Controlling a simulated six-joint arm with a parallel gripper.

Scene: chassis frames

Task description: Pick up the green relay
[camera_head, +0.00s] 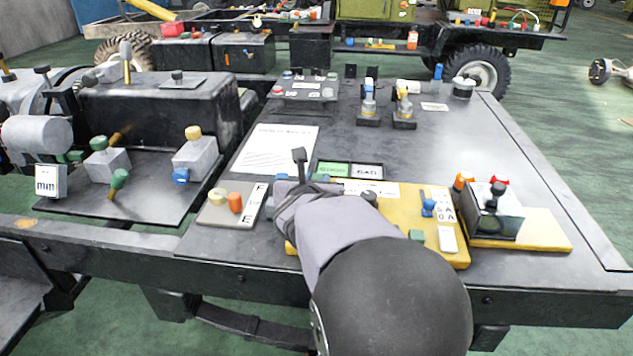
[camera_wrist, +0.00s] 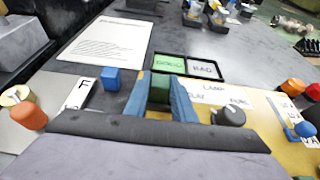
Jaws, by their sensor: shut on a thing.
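In the wrist view the green relay (camera_wrist: 158,88) is a small dark green block between the two blue-grey fingers of my gripper (camera_wrist: 159,98). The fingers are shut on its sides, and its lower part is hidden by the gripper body. It is over or at the back edge of the yellow board (camera_wrist: 258,125); I cannot tell whether it touches the board. Another green block (camera_head: 416,235) sits on the yellow board's front part in the head view.
A black-framed tray (camera_wrist: 187,66) with green and grey labelled halves lies just behind the gripper. A blue block (camera_wrist: 112,78) is to the left, a dark knob (camera_wrist: 231,116) to the right. A paper sheet (camera_head: 276,149) lies at back left.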

